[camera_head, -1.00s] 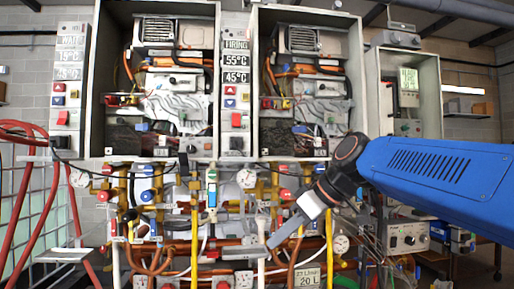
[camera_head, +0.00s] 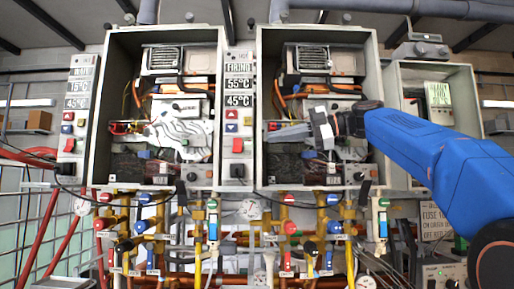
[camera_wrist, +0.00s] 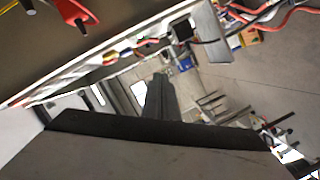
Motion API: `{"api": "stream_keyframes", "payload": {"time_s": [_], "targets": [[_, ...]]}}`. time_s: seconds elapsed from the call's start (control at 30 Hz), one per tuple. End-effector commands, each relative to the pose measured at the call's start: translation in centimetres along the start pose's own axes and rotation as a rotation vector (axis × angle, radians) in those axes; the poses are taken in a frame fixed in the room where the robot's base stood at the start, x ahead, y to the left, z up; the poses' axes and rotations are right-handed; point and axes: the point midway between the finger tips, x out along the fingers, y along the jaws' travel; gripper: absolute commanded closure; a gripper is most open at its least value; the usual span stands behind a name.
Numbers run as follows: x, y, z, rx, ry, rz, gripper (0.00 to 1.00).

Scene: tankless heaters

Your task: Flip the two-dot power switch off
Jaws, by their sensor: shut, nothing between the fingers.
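Black rocker switches sit at the foot of the control strips: one on the middle strip (camera_head: 238,171) between the two cabinets, one on the left strip (camera_head: 66,169). Dot marks are too small to make out, so I cannot tell which is the two-dot switch. My gripper (camera_head: 270,134) is shut and empty. It points left in front of the open right heater cabinet (camera_head: 376,75), to the right of and above the middle strip's black switch, apart from it. In the wrist view a dark gripper part (camera_wrist: 160,130) fills the lower middle; no switch is clearly seen there.
Red buttons sit above the black switches, on the middle strip (camera_head: 238,145) and left strip (camera_head: 69,145). Colourful valves and pipes (camera_head: 290,228) crowd below the cabinets. A smaller open box (camera_head: 462,90) stands at right. Red hoses (camera_head: 45,235) hang at left.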

Motion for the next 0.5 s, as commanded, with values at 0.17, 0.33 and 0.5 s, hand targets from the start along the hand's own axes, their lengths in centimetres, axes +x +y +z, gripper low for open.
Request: {"api": "stream_keyframes", "payload": {"time_s": [0.17, 0.33, 0.5], "targets": [[-0.08, 1.14, -0.57, -0.072, 0.036, 0.01, 1.0], [-0.1, 1.25, -0.65, -0.079, 0.04, 0.012, 1.0], [-0.07, 1.23, -0.62, -0.077, 0.04, 0.012, 1.0]]}}
